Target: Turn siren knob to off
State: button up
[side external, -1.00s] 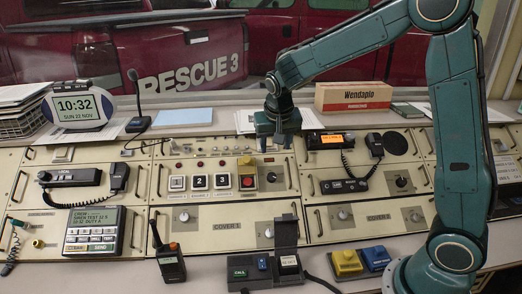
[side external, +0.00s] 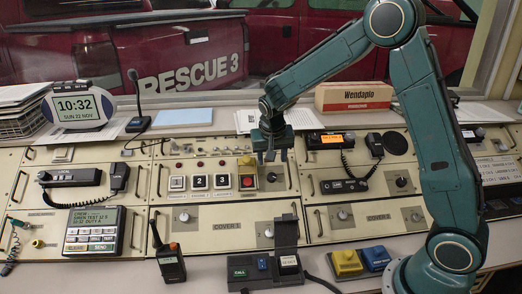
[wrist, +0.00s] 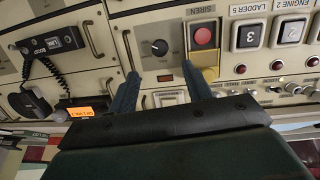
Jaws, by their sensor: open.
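In the side view the knob (side external: 271,177) sits to the right of the red button. My gripper (side external: 270,157) is open and empty, above and apart from the knob. In the wrist view its two blue-green fingers (wrist: 160,85) reach toward the panel, with the knob beyond the gap between their tips.
A red button (wrist: 203,37) in a yellow housing is right beside the knob. A radio handset (side external: 375,146) with a coiled cord is to the right. A Wendapio box (side external: 354,96) stands on the ledge behind.

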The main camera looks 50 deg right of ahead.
aim_at(272, 176)
jog(key=x, duration=0.9)
jog(key=shift+w+f, duration=0.1)
jog(key=shift+f, duration=0.1)
jog(key=c, duration=1)
